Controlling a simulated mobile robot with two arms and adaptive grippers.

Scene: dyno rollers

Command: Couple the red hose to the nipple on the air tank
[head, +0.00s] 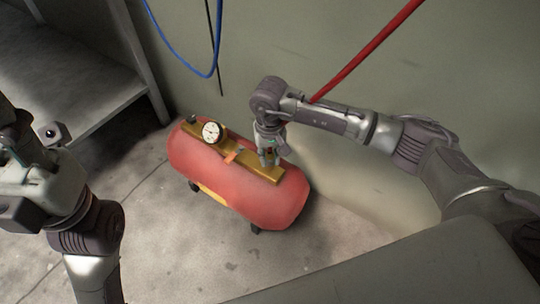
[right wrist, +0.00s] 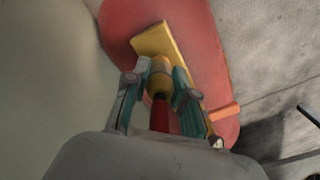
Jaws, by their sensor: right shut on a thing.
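The red air tank (head: 240,180) lies on its side on the floor, with a yellow top plate (head: 262,169). My right gripper (head: 269,158) is over the right part of that plate, pointing down. In the right wrist view its fingers (right wrist: 158,88) are shut on the brass end of the red hose (right wrist: 159,115). The hose also runs down from the top right in the head view (head: 372,48) and passes behind my right arm. I cannot make out the nipple or whether the hose end touches it. My left gripper (head: 14,130) is at the left edge; its fingers are unclear.
A white-faced gauge (head: 212,132) and an orange lever (head: 232,156) stand on the tank left of my right gripper. A blue hose (head: 178,58) and a black cable hang by the wall. A grey shelf (head: 75,75) is at the left. The floor in front is clear.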

